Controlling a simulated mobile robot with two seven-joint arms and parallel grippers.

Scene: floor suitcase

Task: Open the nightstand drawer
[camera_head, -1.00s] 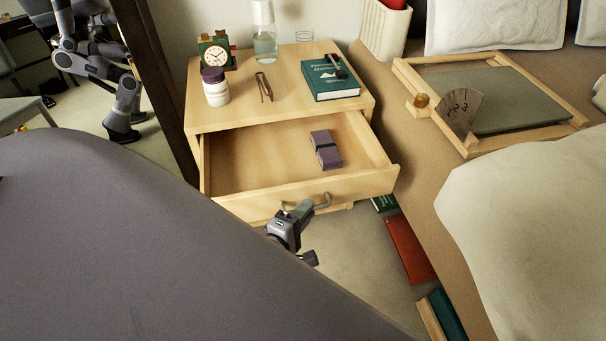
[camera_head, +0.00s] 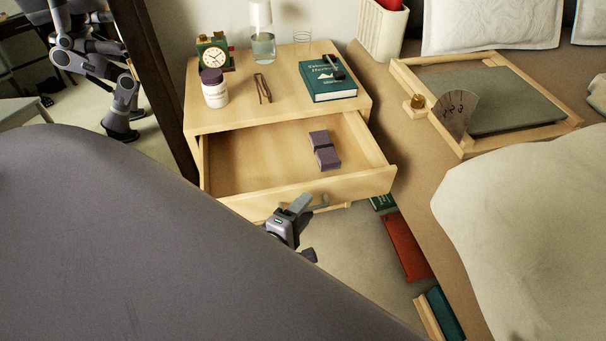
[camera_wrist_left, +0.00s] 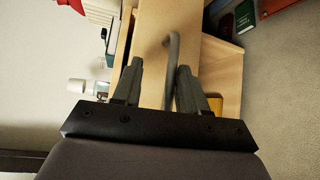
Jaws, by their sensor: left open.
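The wooden nightstand (camera_head: 207,118) stands at upper middle in the head view. Its drawer (camera_head: 235,205) is pulled well out, and the inside shows. The curved metal drawer handle (camera_head: 322,201) is on the drawer front, partly hidden by my left gripper (camera_head: 303,227). In the left wrist view the handle (camera_wrist_left: 173,60) shows between the two fingers of my left gripper (camera_wrist_left: 160,75), nearer the right finger. The fingers are apart and not closed on it; whether one touches it I cannot tell. My right gripper is not in view.
A dark purple box (camera_head: 325,150) lies inside the drawer.

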